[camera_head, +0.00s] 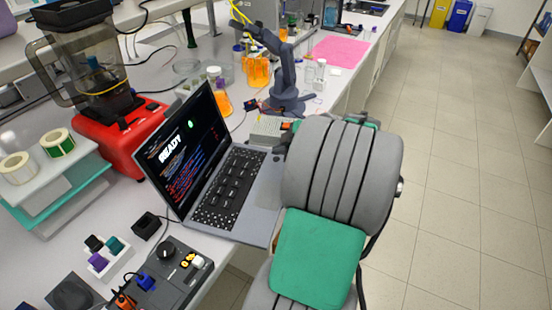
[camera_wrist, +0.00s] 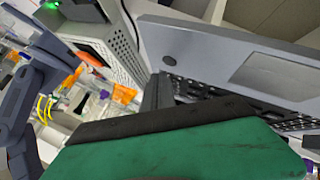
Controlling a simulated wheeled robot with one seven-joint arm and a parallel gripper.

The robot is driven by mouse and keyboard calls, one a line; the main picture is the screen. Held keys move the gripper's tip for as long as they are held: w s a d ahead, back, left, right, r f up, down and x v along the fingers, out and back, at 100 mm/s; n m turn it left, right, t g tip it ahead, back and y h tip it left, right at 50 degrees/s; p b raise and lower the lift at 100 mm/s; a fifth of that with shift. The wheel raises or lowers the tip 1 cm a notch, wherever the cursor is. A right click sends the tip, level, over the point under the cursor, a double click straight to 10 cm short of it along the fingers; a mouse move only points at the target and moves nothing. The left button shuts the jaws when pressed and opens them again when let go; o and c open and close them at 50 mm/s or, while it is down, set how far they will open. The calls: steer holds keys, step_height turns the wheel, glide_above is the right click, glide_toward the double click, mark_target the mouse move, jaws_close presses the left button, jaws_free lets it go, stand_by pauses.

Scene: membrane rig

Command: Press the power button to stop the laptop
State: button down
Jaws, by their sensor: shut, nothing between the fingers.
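The open laptop (camera_head: 235,190) stands on the bench, its screen (camera_head: 183,145) lit with "READY", a green mark and lines of coloured text. In the wrist view, the grey deck (camera_wrist: 215,50) fills the upper right. A dark round button (camera_wrist: 169,60) sits near its corner, apart from the touchpad (camera_wrist: 285,75). My gripper (camera_wrist: 158,90) is shut and empty; its dark fingers point toward the deck just below the button. I cannot tell whether they touch.
A control box with knobs (camera_head: 170,275) stands at the laptop's near side. A red-based machine (camera_head: 110,135) is behind the screen. A dark robot arm (camera_head: 287,75) and orange-filled flasks (camera_head: 257,70) stand farther along the bench. The floor (camera_head: 460,170) at right is clear.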

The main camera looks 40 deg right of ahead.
mark_target(279, 161)
steer(key=shift+f, duration=0.1)
steer(key=shift+f+b, duration=0.35)
steer(key=shift+b, duration=0.35)
steer(key=shift+f+b, duration=0.4)
steer(key=shift+b, duration=0.2)
stand_by(0.4)
steer(key=shift+r, duration=0.85)
steer(key=shift+r+p, duration=0.1)
steer(key=shift+p, duration=0.2)
steer(key=shift+r+p, duration=1.45)
steer(key=shift+r, duration=1.45)
